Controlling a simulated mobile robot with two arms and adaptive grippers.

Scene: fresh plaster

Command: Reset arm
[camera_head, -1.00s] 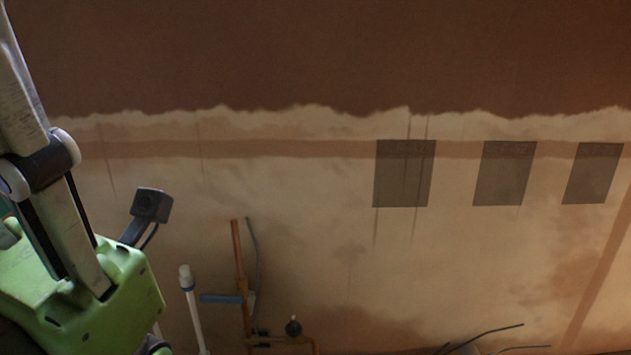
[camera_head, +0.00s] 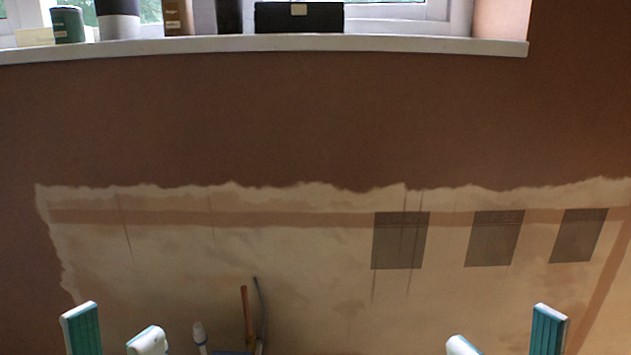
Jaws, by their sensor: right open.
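My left gripper (camera_head: 114,334) shows at the bottom left, its two white-tipped fingers apart with nothing seen between them. One finger shows a teal pad. My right gripper (camera_head: 506,336) shows at the bottom right, fingers apart and empty, also with a teal pad on one finger. Both point up into the picture from the lower edge, in front of the wall. Only the fingertips show; the rest of both grippers and the arms lies below the frame.
A brown wall (camera_head: 300,115) has a paler patch (camera_head: 290,275) with three dark rectangles. A white windowsill (camera_head: 420,45) above holds several containers and a black box (camera_head: 299,17). A copper pipe (camera_head: 247,318) and a white pipe (camera_head: 199,335) stand low between the grippers.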

